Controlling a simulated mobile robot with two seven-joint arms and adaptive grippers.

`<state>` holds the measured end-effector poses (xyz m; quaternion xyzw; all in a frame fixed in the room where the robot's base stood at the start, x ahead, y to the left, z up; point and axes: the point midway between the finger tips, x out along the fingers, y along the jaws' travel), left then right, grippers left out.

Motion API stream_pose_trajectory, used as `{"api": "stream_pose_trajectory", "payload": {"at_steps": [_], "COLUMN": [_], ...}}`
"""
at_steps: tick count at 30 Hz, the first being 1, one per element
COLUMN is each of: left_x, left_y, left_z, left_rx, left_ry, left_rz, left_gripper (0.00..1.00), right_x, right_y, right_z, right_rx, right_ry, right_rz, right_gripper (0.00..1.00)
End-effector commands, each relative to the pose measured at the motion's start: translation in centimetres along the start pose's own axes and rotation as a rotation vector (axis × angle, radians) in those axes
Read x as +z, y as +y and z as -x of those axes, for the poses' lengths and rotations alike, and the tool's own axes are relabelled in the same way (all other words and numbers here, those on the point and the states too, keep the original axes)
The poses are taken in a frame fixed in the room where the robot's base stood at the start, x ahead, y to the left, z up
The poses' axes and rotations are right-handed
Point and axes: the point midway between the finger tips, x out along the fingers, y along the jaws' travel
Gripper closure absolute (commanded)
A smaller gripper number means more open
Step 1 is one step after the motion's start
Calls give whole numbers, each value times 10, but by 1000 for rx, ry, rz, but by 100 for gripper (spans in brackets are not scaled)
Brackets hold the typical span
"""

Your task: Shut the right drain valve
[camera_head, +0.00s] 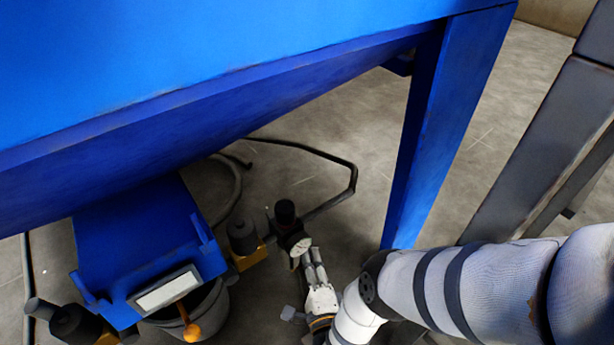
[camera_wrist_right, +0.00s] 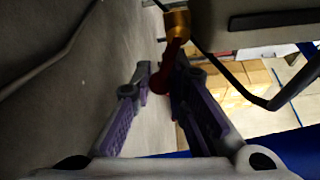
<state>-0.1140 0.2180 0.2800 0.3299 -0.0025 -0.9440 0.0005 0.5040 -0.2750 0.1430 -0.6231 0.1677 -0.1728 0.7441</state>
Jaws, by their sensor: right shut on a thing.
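The right drain valve shows in the right wrist view as a brass fitting (camera_wrist_right: 177,23) with a red lever (camera_wrist_right: 172,52) ending in a round knob (camera_wrist_right: 159,82). My right gripper (camera_wrist_right: 160,82) has its two fingers on either side of this knob and is shut on the lever's end. The red lever cannot be made out there. My left gripper is not in view.
A blue machine body (camera_head: 250,50) overhangs the area, with a blue leg (camera_head: 430,140) close to my right arm. A dark hose (camera_head: 335,158) runs over the floor.

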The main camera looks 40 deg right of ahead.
Motion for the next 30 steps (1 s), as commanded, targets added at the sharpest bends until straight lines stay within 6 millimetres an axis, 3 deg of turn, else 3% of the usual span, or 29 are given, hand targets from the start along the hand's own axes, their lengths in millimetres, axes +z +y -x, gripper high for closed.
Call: {"api": "stream_pose_trajectory", "payload": {"at_steps": [15, 30], "left_x": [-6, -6], "left_y": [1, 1], "left_z": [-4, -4], "left_rx": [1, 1], "left_ry": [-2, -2], "left_rz": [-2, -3], "left_gripper": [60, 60], "right_x": [0, 0], "right_y": [-14, -18], "right_z": [0, 0], "right_rx": [-129, -156], "right_ry": [-13, -15], "right_rz": [290, 346], "right_gripper": [100, 100]}}
